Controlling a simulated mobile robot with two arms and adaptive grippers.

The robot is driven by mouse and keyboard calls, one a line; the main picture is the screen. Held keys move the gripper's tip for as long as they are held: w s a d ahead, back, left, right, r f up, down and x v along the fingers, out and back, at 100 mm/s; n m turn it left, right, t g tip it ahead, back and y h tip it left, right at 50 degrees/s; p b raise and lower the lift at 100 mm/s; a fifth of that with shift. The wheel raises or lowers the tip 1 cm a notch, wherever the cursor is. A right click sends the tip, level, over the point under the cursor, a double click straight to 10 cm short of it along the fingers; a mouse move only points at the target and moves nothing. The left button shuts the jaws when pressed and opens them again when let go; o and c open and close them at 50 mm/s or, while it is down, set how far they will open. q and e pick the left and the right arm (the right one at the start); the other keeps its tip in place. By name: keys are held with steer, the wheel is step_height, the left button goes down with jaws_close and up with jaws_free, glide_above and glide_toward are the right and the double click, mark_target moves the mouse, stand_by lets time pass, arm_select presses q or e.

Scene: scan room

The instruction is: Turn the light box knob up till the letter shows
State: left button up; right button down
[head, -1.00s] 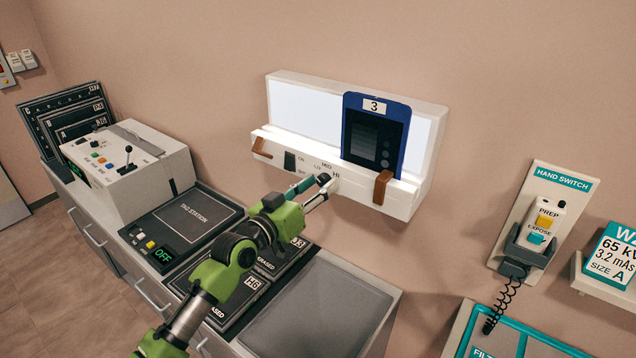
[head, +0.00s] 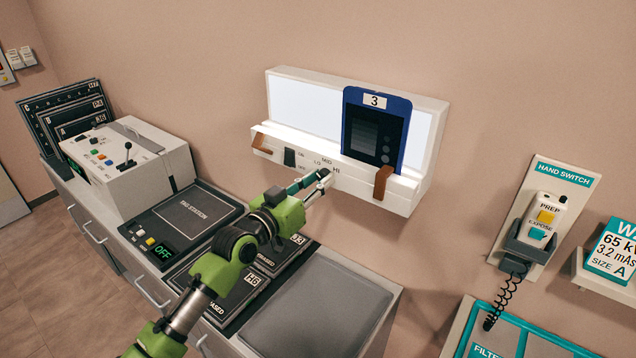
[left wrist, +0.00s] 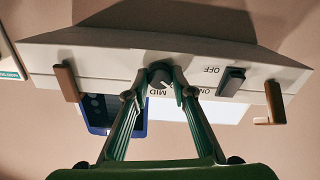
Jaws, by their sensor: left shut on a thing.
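The light box (head: 402,194) is on the wall, its panel lit white. A blue-framed film marked 3 (head: 375,135) stands on its ledge; the film's window is dark, with grey bands and round dots, and I see no letter on it. The knob (left wrist: 161,74) sits on the front face among the LO, MID and HI marks. My left gripper (left wrist: 161,83) is shut on the knob, one finger on each side; it also shows in the head view (head: 318,181). The fingers partly hide the knob in the head view. My right gripper is not in view.
The on/off switch (head: 290,157) is beside the knob. Brown clips (head: 382,182) stick out from the ledge. Below is a counter with the tag station (head: 186,219) and cassettes. A hand switch (head: 541,217) hangs at right.

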arm_select(q)
steer(key=m+b, duration=0.3)
steer(key=m, duration=0.5)
steer(key=shift+m, duration=1.3)
steer(key=o, duration=1.1)
steer(key=v, duration=1.2)
